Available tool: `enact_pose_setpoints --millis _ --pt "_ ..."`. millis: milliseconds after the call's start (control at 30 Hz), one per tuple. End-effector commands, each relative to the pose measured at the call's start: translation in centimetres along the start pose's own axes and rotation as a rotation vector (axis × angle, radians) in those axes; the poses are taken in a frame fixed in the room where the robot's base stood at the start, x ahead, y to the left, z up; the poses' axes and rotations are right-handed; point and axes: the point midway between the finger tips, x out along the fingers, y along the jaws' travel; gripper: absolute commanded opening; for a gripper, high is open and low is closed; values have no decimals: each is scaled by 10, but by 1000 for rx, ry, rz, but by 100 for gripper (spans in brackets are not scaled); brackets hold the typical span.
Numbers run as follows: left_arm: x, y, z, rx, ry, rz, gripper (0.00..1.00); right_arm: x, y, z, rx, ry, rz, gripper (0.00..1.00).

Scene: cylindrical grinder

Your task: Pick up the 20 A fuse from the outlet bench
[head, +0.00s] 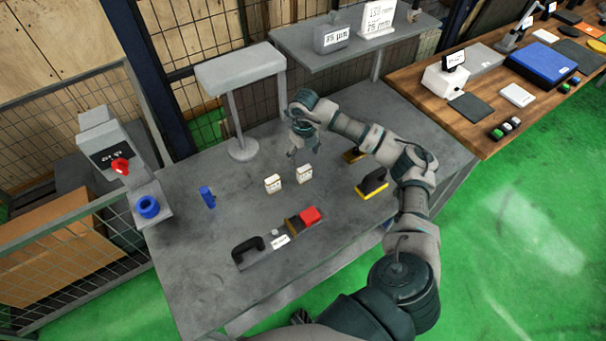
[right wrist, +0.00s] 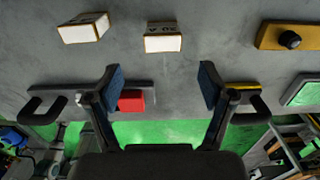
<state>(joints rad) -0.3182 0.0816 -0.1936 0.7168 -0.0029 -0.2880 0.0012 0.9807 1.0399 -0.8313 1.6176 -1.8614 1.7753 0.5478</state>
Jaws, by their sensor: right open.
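Two small pale blocks with dark markings stand side by side on the grey bench (head: 200,265). The left block (head: 272,184) and the right block (head: 304,173) look like fuses; I cannot read which is the 20 A one. Both show in the right wrist view, one block (right wrist: 83,29) at upper left and the other (right wrist: 164,40) at top centre. My right gripper (head: 293,150) is above the bench, just behind the blocks in the head view. In the right wrist view its fingers (right wrist: 160,84) are apart, with nothing between them. My left gripper is not in view.
A black-handled bar with a red block (head: 310,215) lies near the front. A blue cylinder (head: 207,197) stands left, a grey stand (head: 243,150) behind. A yellow-based black-handled tool (head: 372,185) is at right. A shelf (head: 350,45) overhangs the back.

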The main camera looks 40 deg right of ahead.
Motion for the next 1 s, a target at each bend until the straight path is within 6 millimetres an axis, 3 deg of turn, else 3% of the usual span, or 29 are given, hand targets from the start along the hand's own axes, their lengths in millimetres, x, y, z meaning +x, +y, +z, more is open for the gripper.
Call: enact_pose_setpoints --millis 133,433,533,633,933,1000 --pt "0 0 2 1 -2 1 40 29 0 1 1 4 0 81" --pt "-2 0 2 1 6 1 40 56 3 0 0 3 -3 81" --pt "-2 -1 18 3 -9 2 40 72 2 0 -1 4 -2 81" --pt "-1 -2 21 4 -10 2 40 86 2 1 0 2 -2 81" --pt "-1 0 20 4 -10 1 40 95 -1 2 -1 0 1 81" --pt "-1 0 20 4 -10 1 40 95 -1 2 -1 0 1 66"
